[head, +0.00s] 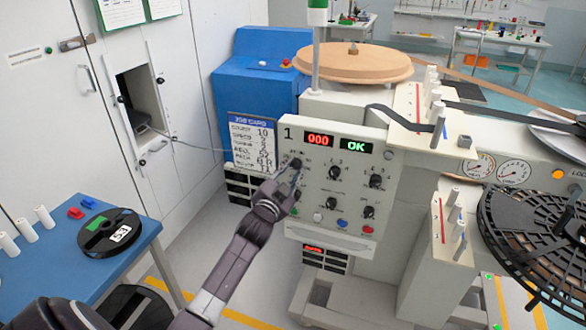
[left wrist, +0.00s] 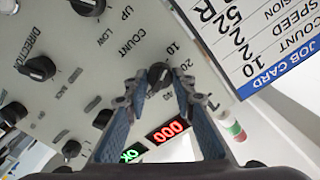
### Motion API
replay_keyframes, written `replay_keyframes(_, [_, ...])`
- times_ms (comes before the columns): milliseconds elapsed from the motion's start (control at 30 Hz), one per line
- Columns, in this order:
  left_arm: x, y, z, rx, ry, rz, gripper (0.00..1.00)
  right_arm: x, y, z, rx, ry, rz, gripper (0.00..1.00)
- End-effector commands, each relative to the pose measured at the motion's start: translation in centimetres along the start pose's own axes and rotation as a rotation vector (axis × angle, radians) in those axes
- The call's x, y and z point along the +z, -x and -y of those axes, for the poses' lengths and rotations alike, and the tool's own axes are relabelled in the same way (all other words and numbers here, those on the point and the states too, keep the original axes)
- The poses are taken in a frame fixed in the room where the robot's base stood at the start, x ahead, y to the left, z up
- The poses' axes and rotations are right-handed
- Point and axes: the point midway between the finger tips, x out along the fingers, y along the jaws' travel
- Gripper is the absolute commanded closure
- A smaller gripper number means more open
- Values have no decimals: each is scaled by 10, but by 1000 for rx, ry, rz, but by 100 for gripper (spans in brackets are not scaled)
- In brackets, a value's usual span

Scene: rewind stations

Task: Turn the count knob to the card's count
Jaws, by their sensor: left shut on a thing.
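The machine's pale control panel (head: 325,210) carries the count knob (head: 295,163), a small black knob at its upper left. My right gripper is not in view.
The red display (head: 319,140) reads 000 and the green one (head: 356,145) reads OK. Other black knobs (head: 335,172) and coloured buttons (head: 342,223) are close by. A blue table (head: 75,262) with a black reel (head: 108,232) stands at left; a large reel (head: 540,235) is at right.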

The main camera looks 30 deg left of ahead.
Motion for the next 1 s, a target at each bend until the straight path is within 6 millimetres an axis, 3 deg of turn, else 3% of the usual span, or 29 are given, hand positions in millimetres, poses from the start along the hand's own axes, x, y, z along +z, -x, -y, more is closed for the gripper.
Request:
replay_keyframes(400, [2, 0, -1, 2, 11, 4, 100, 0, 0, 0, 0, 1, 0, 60])
replay_keyframes(433, [2, 0, -1, 2, 11, 4, 75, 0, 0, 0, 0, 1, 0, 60])
replay_keyframes(567, [1, 0, -1, 1, 11, 3, 61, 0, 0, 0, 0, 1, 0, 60])
replay_keyframes(1000, [1, 9, -1, 1, 9, 1, 59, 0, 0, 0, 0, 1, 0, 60])
